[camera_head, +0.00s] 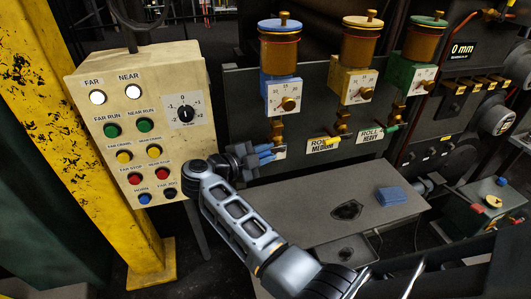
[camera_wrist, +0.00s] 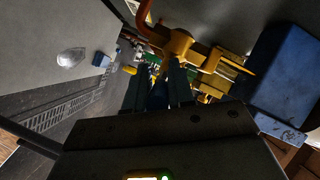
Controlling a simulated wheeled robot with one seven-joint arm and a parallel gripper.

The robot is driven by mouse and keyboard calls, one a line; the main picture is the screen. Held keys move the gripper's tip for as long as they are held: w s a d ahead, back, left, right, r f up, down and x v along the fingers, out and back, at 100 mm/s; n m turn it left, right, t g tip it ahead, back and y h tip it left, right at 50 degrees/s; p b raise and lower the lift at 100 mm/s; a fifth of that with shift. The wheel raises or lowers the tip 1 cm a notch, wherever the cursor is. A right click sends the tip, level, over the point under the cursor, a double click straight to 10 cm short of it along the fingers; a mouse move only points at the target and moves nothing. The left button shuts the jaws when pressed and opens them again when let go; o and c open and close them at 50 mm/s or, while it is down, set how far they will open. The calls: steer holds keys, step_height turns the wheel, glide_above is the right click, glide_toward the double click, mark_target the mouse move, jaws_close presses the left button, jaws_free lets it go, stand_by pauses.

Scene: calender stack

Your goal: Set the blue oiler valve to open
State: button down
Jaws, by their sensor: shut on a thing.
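The blue oiler (camera_head: 283,93) hangs at the left of the dark panel, with an amber cup on a blue block and a brass knob on its white dial. Its brass valve (camera_head: 277,130) is below the block. My gripper (camera_head: 268,154) is at this valve, in front of the plate behind it. In the wrist view, the brass valve body (camera_wrist: 180,43) lies just beyond my fingers, and the oiler's blue block (camera_wrist: 287,75) is at right. My fingers are shut on the blue valve handle (camera_wrist: 158,96), which they mostly hide. Its exact angle cannot be told.
The yellow oiler (camera_head: 350,82) and green oiler (camera_head: 411,73) hang to the right, with their own valves and roll labels. A button panel (camera_head: 140,125) stands close at left. A grey table (camera_head: 320,205) with a blue pad (camera_head: 391,196) lies below.

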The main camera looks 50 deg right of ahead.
steer(key=shift+s+d+f+n+t+h+b, duration=0.35)
steer(key=shift+f+n+h+b, duration=0.35)
steer(key=shift+n+h+b, duration=0.85)
steer(key=shift+s+d+f+n+t+h+b, duration=0.2)
steer(key=shift+d+f+n+t+h+b, duration=0.5)
steer(key=shift+h+b, duration=1.35)
steer(key=shift+s+d+f+n+t+h+b, duration=0.25)
steer(key=shift+f+n+h+b, duration=0.5)
steer(key=shift+n+h+b, duration=1.05)
steer(key=c, duration=1.2)
jaws_free()
steer(key=shift+r, duration=0.1)
steer(key=shift+o, duration=0.6)
steer(key=shift+a+r, duration=0.1)
steer(key=b+v, duration=0.2)
steer(key=v, duration=0.6)
steer(key=shift+r, duration=0.1)
